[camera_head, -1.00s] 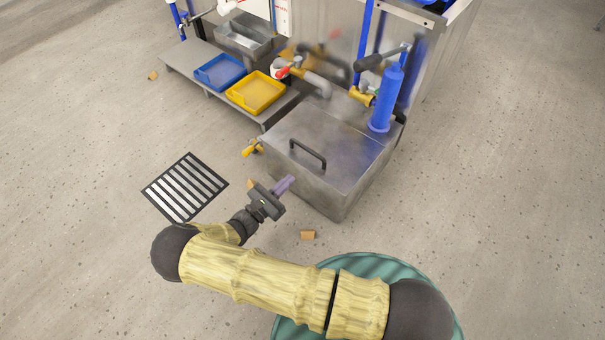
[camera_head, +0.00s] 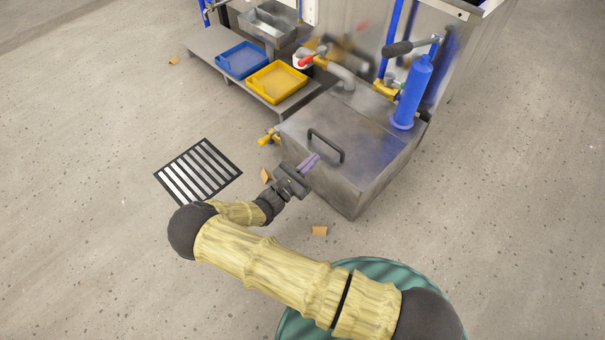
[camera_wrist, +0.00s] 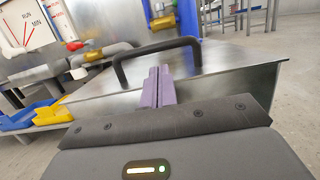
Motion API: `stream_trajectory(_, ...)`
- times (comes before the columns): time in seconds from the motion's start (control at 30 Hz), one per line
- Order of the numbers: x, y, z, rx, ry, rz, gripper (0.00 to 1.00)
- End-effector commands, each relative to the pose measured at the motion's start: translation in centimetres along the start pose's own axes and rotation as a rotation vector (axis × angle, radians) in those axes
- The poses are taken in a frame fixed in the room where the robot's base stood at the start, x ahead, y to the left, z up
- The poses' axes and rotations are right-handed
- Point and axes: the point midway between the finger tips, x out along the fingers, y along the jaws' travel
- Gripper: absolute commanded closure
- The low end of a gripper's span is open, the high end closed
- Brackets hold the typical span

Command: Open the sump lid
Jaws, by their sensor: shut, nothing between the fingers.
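The sump is a grey metal box with a flat lid (camera_head: 350,155), which lies closed on top. A dark bar handle (camera_head: 326,147) stands on the lid near its left front edge. My gripper (camera_head: 309,162) is at the front left edge of the lid, close to the handle, with its purple fingers shut and empty. In the wrist view the fingers (camera_wrist: 158,86) point toward the handle (camera_wrist: 156,50), which arches beyond and above them. I cannot tell whether the fingertips touch the handle or the lid edge.
A blue pump cylinder (camera_head: 412,92) with a lever stands behind the lid. A yellow tray (camera_head: 277,83) and a blue tray (camera_head: 243,60) sit on a low bench at the left. A floor grate (camera_head: 198,171) and small tan blocks (camera_head: 319,231) lie on the floor.

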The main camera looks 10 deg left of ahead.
Motion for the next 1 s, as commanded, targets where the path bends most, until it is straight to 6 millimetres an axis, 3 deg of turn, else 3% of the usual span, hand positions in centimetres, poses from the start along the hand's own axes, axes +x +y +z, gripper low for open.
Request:
stream_trajectory(0.1, 1.9, -0.1, -0.4, 0.0, 0.0, -0.003, 1.0)
stream_trajectory(0.3, 3.6, 0.0, -0.1, 0.0, 0.001, -0.001, 1.0)
stream_trajectory(1.0, 3.3, 0.4, 1.1, 0.002, 0.028, 0.014, 1.0)
